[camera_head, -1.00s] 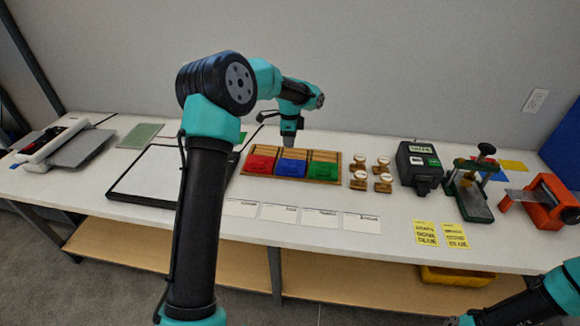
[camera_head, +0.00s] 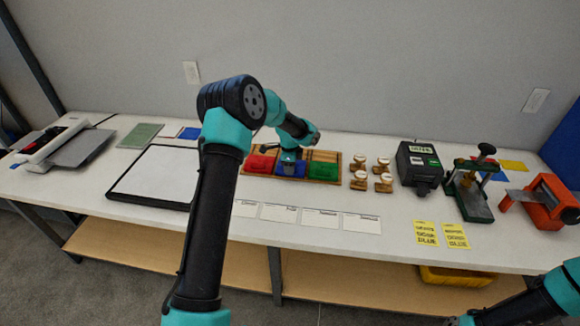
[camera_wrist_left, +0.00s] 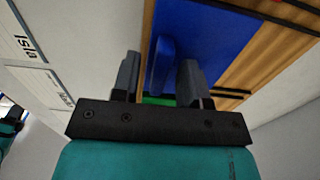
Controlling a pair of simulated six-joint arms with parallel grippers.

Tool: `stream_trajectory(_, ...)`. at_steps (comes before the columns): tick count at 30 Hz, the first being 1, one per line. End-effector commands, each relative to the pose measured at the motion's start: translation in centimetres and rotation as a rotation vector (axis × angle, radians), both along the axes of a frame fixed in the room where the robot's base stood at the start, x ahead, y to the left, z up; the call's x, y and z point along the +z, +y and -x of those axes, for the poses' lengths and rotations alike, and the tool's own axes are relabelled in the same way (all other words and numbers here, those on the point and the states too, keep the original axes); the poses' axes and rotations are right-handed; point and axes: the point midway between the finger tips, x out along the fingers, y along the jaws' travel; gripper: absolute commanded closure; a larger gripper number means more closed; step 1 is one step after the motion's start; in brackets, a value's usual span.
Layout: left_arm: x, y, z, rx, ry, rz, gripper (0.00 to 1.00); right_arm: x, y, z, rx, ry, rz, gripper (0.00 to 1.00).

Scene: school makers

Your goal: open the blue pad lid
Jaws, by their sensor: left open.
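The blue pad (camera_head: 291,171) sits in the middle of a wooden tray (camera_head: 250,176), between a red pad (camera_head: 260,163) and a green pad (camera_head: 322,167). Its lid is closed and partly covered by my left gripper (camera_head: 289,158). In the left wrist view the blue lid (camera_wrist_left: 215,38) has a raised blue tab (camera_wrist_left: 165,62). My left gripper (camera_wrist_left: 158,78) is open, with one finger on each side of the tab. I cannot tell whether the fingers touch it. My right arm enters at the lower right, and its gripper is out of frame.
Several wooden stamps (camera_head: 384,182) stand right of the tray, then a black stamping device (camera_head: 418,165) and a green press (camera_head: 470,195). Labelled white cards (camera_head: 280,212) lie in front. A black-framed white board (camera_head: 158,172) lies at the left.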

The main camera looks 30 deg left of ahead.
Motion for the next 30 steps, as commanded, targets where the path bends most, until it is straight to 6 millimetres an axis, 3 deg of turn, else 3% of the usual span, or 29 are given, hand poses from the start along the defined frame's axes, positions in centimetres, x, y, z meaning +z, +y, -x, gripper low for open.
stream_trajectory(5,0.03,0.00,-0.01,0.000,0.000,0.000,0.60,0.00,0.00,0.00,0.000,0.000,0.000,0.57)
stream_trajectory(18,0.06,-0.01,-0.01,0.000,0.000,0.000,1.00,0.00,0.00,0.00,0.000,0.000,0.000,0.57)
stream_trajectory(30,0.07,0.23,-0.03,0.003,-0.001,0.000,1.00,0.00,0.00,0.00,0.000,0.000,0.000,0.57)
